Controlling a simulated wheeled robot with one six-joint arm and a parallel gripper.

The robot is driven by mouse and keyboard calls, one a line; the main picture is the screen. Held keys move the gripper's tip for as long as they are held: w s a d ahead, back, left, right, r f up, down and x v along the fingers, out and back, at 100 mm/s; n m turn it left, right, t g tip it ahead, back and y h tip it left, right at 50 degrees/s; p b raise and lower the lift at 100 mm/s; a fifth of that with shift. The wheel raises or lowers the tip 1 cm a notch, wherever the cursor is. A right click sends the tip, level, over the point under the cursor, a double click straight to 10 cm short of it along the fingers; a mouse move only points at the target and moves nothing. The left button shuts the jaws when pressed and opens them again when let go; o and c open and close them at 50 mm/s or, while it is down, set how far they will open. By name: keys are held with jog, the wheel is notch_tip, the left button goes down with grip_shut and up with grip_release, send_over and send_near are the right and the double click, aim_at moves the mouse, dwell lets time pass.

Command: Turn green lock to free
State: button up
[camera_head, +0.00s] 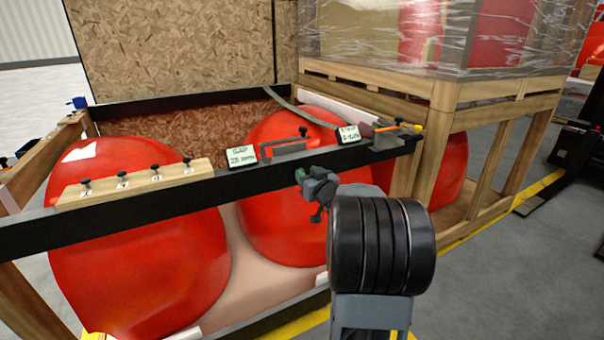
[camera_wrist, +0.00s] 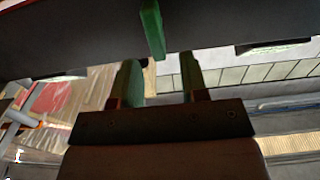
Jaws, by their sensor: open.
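The green lock (camera_wrist: 152,30) shows in the wrist view as a narrow green bar standing out from the dark beam. My gripper (camera_wrist: 158,70) is open, with one finger to each side below the bar's near end. The bar lines up with the gap, and I see no contact. In the head view my gripper (camera_head: 316,186) is at the front face of the black beam (camera_head: 225,190). A small green patch (camera_head: 300,175) shows beside its jaws there. The rest of the lock is hidden by my gripper and arm.
Red nosecones (camera_head: 140,250) sit in the wooden frame behind and below the beam. A wooden strip with several black knobs (camera_head: 135,184) and two small signs (camera_head: 242,155) are on the beam. An orange-ended part (camera_head: 412,128) is at its right end. Open floor (camera_head: 500,270) lies right.

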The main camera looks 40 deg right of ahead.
aim_at(304, 171)
jog(key=shift+w+d, duration=0.15)
jog(key=shift+w, duration=0.75)
jog(key=shift+w+d, duration=0.1)
jog(key=shift+w, duration=0.8)
jog(key=shift+c, duration=0.4)
grip_shut()
